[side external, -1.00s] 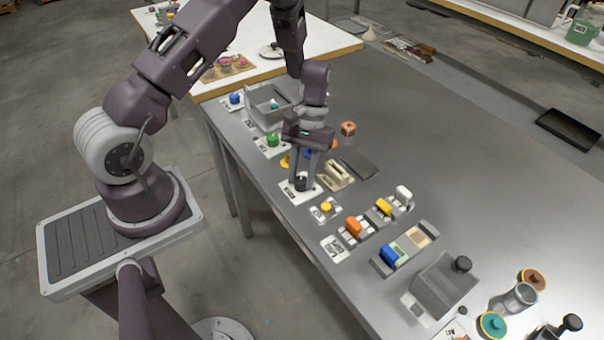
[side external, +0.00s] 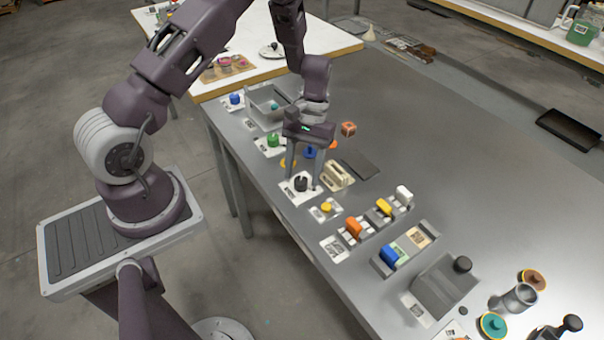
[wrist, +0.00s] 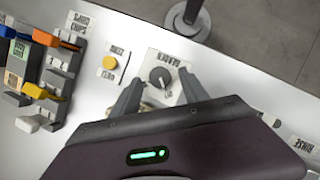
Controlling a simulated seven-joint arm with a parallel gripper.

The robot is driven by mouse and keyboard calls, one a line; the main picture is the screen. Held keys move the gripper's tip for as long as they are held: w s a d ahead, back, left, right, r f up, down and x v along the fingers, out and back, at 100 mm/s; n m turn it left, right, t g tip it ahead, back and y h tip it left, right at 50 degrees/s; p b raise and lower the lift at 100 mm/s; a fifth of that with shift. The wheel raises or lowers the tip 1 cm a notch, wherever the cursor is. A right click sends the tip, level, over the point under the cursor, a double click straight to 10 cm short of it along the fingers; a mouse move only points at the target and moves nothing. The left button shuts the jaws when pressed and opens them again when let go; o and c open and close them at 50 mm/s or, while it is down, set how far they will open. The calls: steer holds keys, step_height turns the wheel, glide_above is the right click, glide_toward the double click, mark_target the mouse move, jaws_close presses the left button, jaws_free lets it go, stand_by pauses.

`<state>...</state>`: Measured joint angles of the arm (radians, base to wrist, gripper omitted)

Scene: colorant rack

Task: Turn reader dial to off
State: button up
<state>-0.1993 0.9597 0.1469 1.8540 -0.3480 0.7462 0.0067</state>
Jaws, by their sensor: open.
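A yellow button (wrist: 110,62) on a small plate sits beside the dial. A beige holder (side external: 336,177) stands close to the right finger. Orange (side external: 353,227) and blue (side external: 388,254) blocks sit in grey holders further right. The table behind is mostly clear.

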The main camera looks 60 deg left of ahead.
steer(key=v, duration=0.6)
steer(key=s+d+r+m+t+y, duration=0.1)
steer(key=s+d+r+m+t, duration=0.15)
steer(key=r, duration=0.75)
steer(key=s+d+r+m+t, duration=0.15)
steer(key=s+d+r, duration=0.25)
steer(key=r, duration=0.6)
steer(key=s+d+r+m+t, duration=0.1)
steer(key=s+r+t, duration=0.1)
steer(key=s, duration=0.5)
steer(key=s+d+r+m+t+y, duration=0.1)
steer(key=s+r+m+t, duration=0.1)
steer(key=s, duration=0.4)
steer(key=shift+s+r+t+y, duration=0.3)
steer(key=shift+s+r+t, duration=0.1)
steer(key=shift+r+t, duration=0.25)
steer(key=shift+f, duration=0.1)
